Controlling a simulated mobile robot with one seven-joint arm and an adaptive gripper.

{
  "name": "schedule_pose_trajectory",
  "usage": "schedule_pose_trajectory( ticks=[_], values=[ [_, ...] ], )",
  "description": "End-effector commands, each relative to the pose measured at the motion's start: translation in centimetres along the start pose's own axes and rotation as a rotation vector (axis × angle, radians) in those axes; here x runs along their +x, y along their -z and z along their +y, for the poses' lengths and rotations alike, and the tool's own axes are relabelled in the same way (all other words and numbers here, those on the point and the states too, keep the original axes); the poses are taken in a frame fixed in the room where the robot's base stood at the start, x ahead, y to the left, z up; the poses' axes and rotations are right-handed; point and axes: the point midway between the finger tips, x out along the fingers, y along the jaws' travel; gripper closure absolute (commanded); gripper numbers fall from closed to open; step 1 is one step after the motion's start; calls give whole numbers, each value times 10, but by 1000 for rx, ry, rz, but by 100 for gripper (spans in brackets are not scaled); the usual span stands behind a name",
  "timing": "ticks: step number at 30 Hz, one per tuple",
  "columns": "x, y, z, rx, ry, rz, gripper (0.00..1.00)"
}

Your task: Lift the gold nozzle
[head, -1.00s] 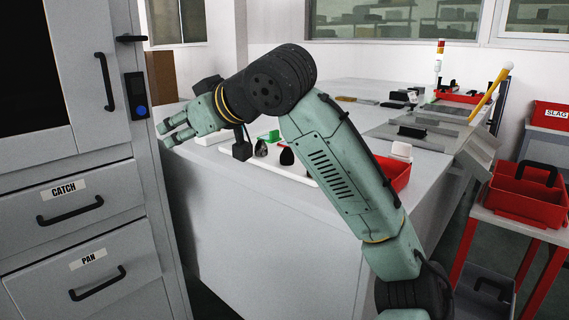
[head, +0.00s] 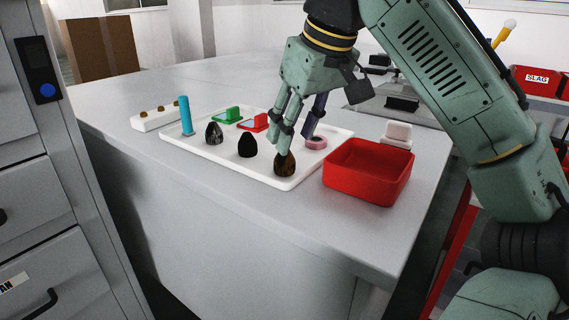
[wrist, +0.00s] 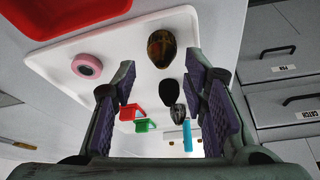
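The gold nozzle appears to be the egg-shaped, dark brown and gold mottled piece (head: 285,164) upright near the front right corner of the white tray (head: 262,176). It also shows in the wrist view (wrist: 161,48), beyond my fingertips and between their lines. My gripper (head: 291,140) points down just above and behind it, fingers apart and empty. The wrist view shows clear space between the two finger pads (wrist: 160,82). In the head view one finger overlaps the nozzle's top; I cannot tell whether they touch.
A black egg-shaped piece (head: 247,147) and a grey mottled one (head: 214,134) stand left on the tray. A pink ring (head: 316,143), green piece (head: 227,116), red piece (head: 254,123) and blue cylinder (head: 185,115) are there too. A red bin (head: 366,178) stands close right.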

Motion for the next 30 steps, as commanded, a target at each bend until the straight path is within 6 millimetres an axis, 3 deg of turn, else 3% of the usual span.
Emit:
schedule_pose_trajectory(
  ticks=[13, 21, 30],
  values=[
    [54, -1, -4, -1, -1, 1, 60],
    [57, 0, -4, -1, -1, 3, 61],
    [56, 0, -4, -1, -1, 3, 81]
  ],
)
